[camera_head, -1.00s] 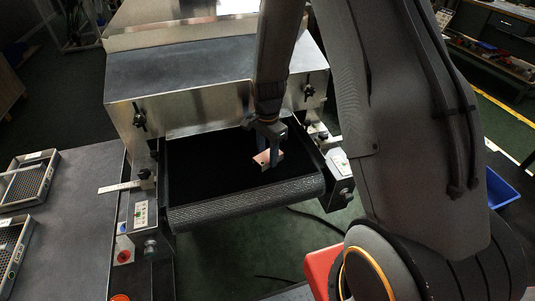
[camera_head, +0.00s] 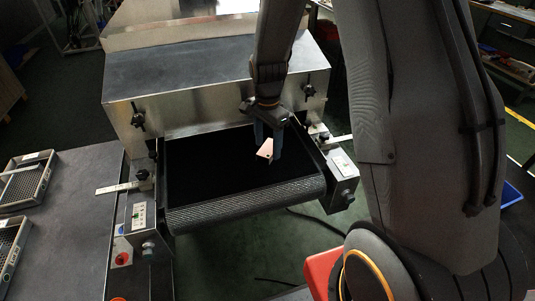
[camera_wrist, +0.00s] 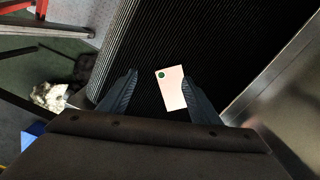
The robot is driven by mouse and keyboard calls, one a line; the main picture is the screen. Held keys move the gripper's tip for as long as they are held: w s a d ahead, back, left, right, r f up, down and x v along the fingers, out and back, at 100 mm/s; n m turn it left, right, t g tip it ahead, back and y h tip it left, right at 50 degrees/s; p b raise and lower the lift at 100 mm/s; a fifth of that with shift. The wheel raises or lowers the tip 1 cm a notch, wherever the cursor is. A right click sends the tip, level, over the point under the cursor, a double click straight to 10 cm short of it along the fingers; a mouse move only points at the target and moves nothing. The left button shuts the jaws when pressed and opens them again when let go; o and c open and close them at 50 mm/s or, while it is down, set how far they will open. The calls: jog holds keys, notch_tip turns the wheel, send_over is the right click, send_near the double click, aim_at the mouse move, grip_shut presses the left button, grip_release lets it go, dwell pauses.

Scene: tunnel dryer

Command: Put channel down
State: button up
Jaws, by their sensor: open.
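The channel (camera_head: 265,148) is a small pale pink piece over the black conveyor belt (camera_head: 215,175) at the dryer mouth. In the wrist view the channel (camera_wrist: 171,88) looks like a flat rectangle with a green dot near one corner, seen against the ribbed belt (camera_wrist: 210,35). My gripper (camera_head: 267,152) points down at the belt, its two fingers spread around the channel. In the wrist view the gripper (camera_wrist: 160,74) is open, with the channel between the fingers, nearer the right one. A small gap to the left finger shows; contact with the right finger is unclear.
The steel dryer housing (camera_head: 215,95) rises behind the belt. Wire trays (camera_head: 28,180) lie on the dark table (camera_head: 75,215) at left. The belt's left part is clear.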

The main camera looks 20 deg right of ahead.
notch_tip(320, 180, up, 6)
jog(key=b, duration=0.1)
jog(key=s+r+n+t, duration=0.1)
jog(key=s+r+n, duration=0.2)
jog(key=s+n, duration=1)
jog(key=s, duration=0.4)
jog(key=shift+s+n, duration=0.15)
jog(key=shift+n, duration=0.15)
jog(key=shift+f, duration=0.1)
